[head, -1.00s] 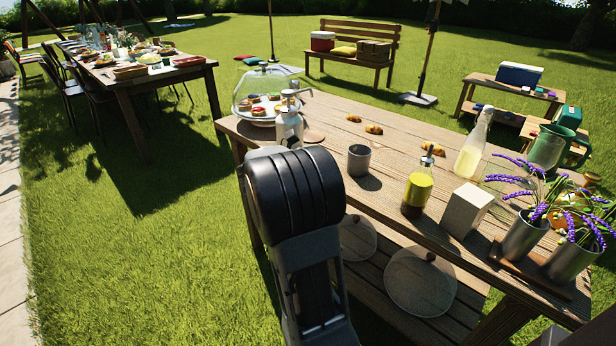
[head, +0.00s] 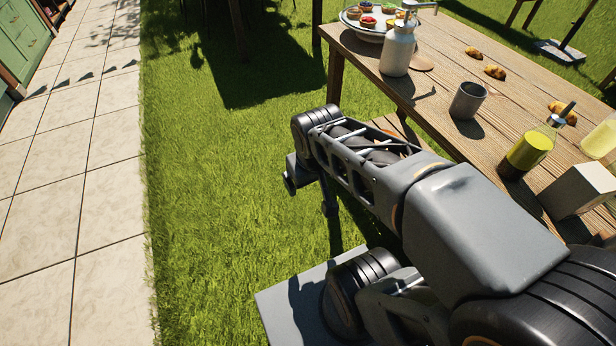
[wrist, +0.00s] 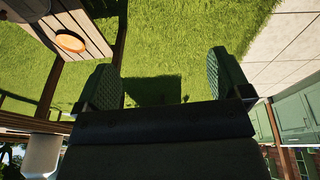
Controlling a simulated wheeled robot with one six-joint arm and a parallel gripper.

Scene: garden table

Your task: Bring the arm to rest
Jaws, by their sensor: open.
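My gripper (wrist: 163,72) shows in the wrist view with its two fingers wide apart and nothing between them but grass and shadow. In the head view my arm reaches to the left, over the grass beside the wooden table (head: 425,85). The wrist end hangs clear of the table's left side, and the fingers are hard to make out there.
On the table stand a white pump bottle (head: 397,50), a grey cup (head: 467,101), an oil bottle (head: 528,150), a pale block (head: 580,190) and several pastries (head: 495,71). Paving (head: 70,150) and green cabinets (head: 24,35) lie left. Grass between is free.

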